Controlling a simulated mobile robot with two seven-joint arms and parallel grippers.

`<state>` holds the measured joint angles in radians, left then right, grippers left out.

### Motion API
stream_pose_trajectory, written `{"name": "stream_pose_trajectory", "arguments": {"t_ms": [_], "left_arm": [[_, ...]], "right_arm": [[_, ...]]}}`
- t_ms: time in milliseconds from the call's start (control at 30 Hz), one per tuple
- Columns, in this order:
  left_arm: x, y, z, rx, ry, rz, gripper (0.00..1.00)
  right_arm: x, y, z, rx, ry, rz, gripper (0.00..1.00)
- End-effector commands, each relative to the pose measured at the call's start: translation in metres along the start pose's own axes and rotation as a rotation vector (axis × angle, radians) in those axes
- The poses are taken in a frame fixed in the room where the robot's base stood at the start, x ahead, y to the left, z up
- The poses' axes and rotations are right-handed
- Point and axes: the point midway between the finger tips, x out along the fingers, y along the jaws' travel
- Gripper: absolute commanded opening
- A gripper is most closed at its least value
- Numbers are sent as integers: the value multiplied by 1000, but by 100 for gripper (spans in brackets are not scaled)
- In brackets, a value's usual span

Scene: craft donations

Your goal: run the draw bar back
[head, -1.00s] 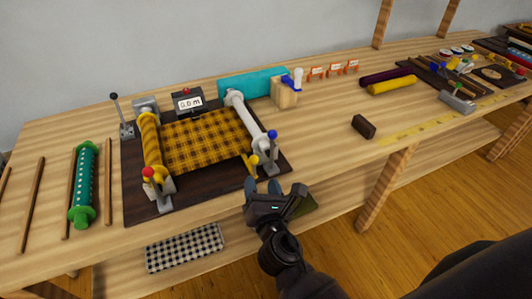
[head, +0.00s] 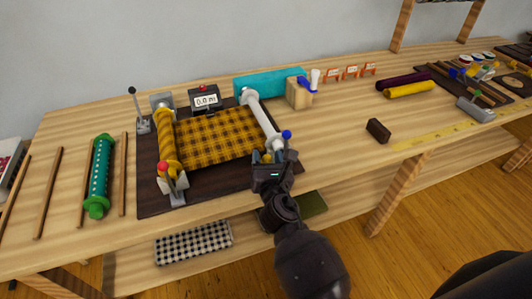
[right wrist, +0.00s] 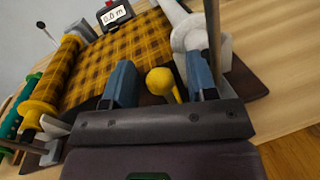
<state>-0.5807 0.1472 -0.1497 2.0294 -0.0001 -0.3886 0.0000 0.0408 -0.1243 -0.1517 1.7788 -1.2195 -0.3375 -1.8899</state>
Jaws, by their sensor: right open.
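The cloth-measuring rig has a yellow roller (head: 167,140), yellow-and-black plaid cloth (head: 215,135) stretched across a dark board, and a white bar or roller (head: 262,118) at the cloth's right end. I cannot tell for sure which part is the draw bar. A yellow ball knob on a short stem (right wrist: 160,80) stands near the white bar's front end. My right gripper (head: 270,157) is at that front end, open. In the right wrist view my gripper (right wrist: 160,70) has one blue-grey finger on each side of the knob, with visible gaps. My left gripper is not in view.
The counter (head: 205,98) reads 0.0 m. A lever (head: 138,108) stands at the back left, a red knob (head: 163,167) at the front left and a blue knob (head: 286,134) beside my right gripper. A dark block (head: 378,130) lies to the right, with bare table around it.

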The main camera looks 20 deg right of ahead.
Motion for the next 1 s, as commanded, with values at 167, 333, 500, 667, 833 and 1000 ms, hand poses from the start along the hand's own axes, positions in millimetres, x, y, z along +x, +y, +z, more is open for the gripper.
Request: {"name": "stream_pose_trajectory", "arguments": {"t_ms": [167, 333, 500, 667, 833, 1000], "left_arm": [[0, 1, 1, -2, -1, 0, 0], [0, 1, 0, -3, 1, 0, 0], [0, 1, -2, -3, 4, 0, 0], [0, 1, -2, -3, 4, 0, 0], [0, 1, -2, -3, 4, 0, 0], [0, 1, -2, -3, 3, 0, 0]], "right_arm": [[15, 0, 0, 1, 0, 0, 52], [19, 0, 0, 1, 1, 0, 52], [19, 0, 0, 1, 1, 0, 52], [19, 0, 0, 1, 1, 0, 35], [19, 0, 0, 1, 1, 0, 9], [19, 0, 0, 1, 1, 0, 0]]}}
